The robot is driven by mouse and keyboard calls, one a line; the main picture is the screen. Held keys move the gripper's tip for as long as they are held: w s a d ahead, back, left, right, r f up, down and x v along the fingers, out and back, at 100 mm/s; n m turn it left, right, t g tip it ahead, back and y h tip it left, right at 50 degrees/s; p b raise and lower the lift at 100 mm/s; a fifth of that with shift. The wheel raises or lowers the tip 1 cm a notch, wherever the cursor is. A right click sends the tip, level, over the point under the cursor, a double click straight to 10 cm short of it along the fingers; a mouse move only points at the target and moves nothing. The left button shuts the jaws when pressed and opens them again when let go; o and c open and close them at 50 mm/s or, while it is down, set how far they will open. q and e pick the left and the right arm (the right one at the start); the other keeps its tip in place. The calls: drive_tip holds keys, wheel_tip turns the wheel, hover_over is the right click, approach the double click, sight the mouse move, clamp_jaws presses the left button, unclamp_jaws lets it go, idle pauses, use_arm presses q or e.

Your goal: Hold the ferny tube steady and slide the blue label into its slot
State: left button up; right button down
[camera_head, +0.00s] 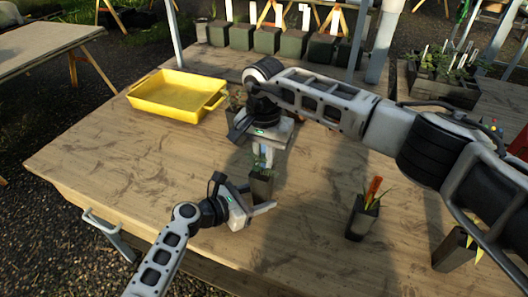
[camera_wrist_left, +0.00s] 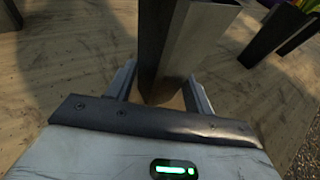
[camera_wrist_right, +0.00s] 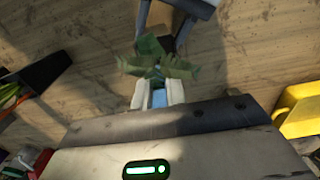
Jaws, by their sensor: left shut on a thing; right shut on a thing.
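The ferny tube (camera_head: 261,188) is a dark square pot standing upright on the table, with green fern leaves (camera_head: 258,162) at its top. My left gripper (camera_head: 258,203) is shut on its lower part; in the left wrist view the tube (camera_wrist_left: 180,45) stands between the fingers. My right gripper (camera_head: 267,158) is above the tube, pointing down. It is shut on the blue label (camera_wrist_right: 158,98), which shows between its fingers in the right wrist view, close to the fern leaves (camera_wrist_right: 160,62). The label's lower end and the slot are hidden, so I cannot tell whether they touch.
A yellow tray (camera_head: 178,94) lies at the back left. A tube with an orange-red label (camera_head: 364,212) stands to the right, and another tube (camera_head: 455,251) stands near the right edge. A plant behind my right gripper is partly hidden. The table's left part is clear.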

drive_tip(key=shift+f, duration=0.25)
idle(0.3)
drive_tip(key=c, duration=1.3)
unclamp_jaws()
drive_tip(key=shift+c, duration=0.2)
wheel_tip(320, 180, up, 12)
use_arm(q)
drive_tip(key=o, duration=0.8)
drive_tip(key=shift+o, duration=0.2)
